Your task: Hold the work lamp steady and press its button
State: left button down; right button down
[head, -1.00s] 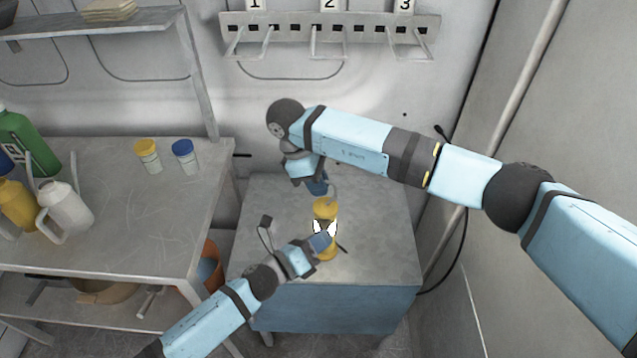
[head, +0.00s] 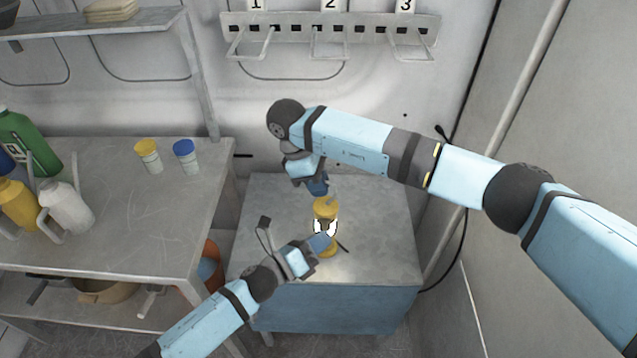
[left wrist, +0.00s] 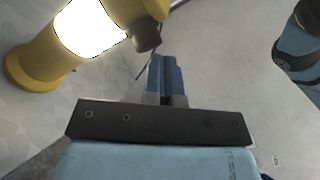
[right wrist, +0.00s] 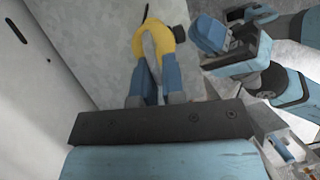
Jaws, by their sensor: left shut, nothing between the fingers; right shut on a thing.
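The work lamp (head: 326,208) stands upright on the blue cabinet's top. It has yellow ends, and its middle is glowing white. In the left wrist view, the lamp (left wrist: 38,62) is at upper left, with a dark knob, seemingly the button (left wrist: 147,38), on its side. My left gripper (head: 322,242) is shut and empty beside the lamp. Its fingertips (left wrist: 164,60) are close to the knob; I cannot tell if they touch. My right gripper (head: 318,188) is above the lamp. In the right wrist view, its fingers (right wrist: 152,72) are shut on the lamp's grey handle (right wrist: 150,48).
The grey cabinet top (head: 385,250) is otherwise mostly clear. A workbench (head: 130,215) at left bears bottles and two capped jars. An orange bucket (head: 211,262) stands between bench and cabinet. A numbered hook rack (head: 330,35) is on the back wall.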

jog(key=shift+s+d+f, duration=0.1)
jog(key=shift+f, duration=0.1)
pick_arm(q)
jog(key=s, duration=0.6)
jog(key=shift+a, duration=0.25)
pick_arm(e)
jog(key=c, duration=1.1)
grip_release()
jog(key=shift+c, duration=0.2)
pick_arm(q)
jog(key=shift+w+f, duration=0.1)
pick_arm(e)
jog(key=shift+r, duration=0.15)
